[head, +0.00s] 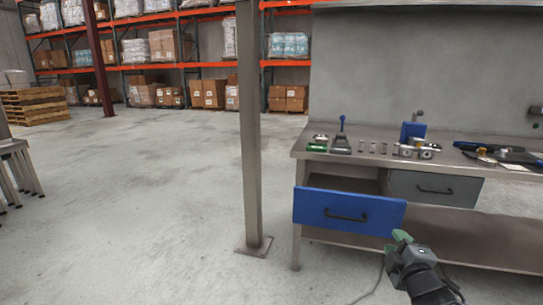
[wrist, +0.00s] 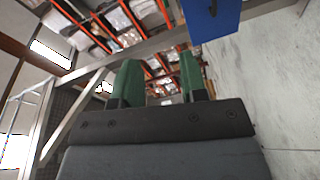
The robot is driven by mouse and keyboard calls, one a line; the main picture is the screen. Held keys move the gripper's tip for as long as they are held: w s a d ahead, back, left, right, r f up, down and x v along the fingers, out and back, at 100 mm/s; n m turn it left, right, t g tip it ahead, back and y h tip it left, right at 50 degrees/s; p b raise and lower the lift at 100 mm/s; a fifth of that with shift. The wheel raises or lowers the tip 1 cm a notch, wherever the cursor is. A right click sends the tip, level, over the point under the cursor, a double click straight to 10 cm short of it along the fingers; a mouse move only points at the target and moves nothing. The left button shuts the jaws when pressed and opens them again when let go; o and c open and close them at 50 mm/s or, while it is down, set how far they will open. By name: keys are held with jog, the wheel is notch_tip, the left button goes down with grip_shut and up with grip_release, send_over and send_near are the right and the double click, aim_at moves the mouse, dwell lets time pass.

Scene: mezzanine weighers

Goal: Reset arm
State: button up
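My gripper (head: 402,238) shows in the head view at the lower right, in front of the workbench (head: 297,210) and just below the right end of the blue drawer (head: 340,212). In the wrist view, my gripper (wrist: 159,72) has its two green fingers well apart, with nothing between them. The blue drawer is pulled out and has a dark handle. It also shows at the top of the wrist view (wrist: 213,20). I cannot tell whether the gripper touches the drawer; it looks apart from it.
A grey drawer (head: 434,188) sits right of the blue one. Small metal parts and tools lie on the benchtop. A steel post (head: 249,130) stands left of the bench. Pallet racks (head: 195,65) line the back.

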jog(key=s+a+r+m+g+h+p, duration=0.1)
jog(key=s+a+r+m+g+p, duration=0.25)
jog(key=r+m+g+p, duration=0.8)
jog(key=s+a+r+m+g+y+p, duration=0.2)
jog(key=s+a+r+m+p, duration=0.1)
jog(key=s+a+p, duration=0.6)
jog(key=a+r+p, duration=0.1)
jog(key=p, duration=0.2)
jog(key=shift+s+r+y+p, duration=0.35)
jog(key=shift+r+y+p, duration=0.05)
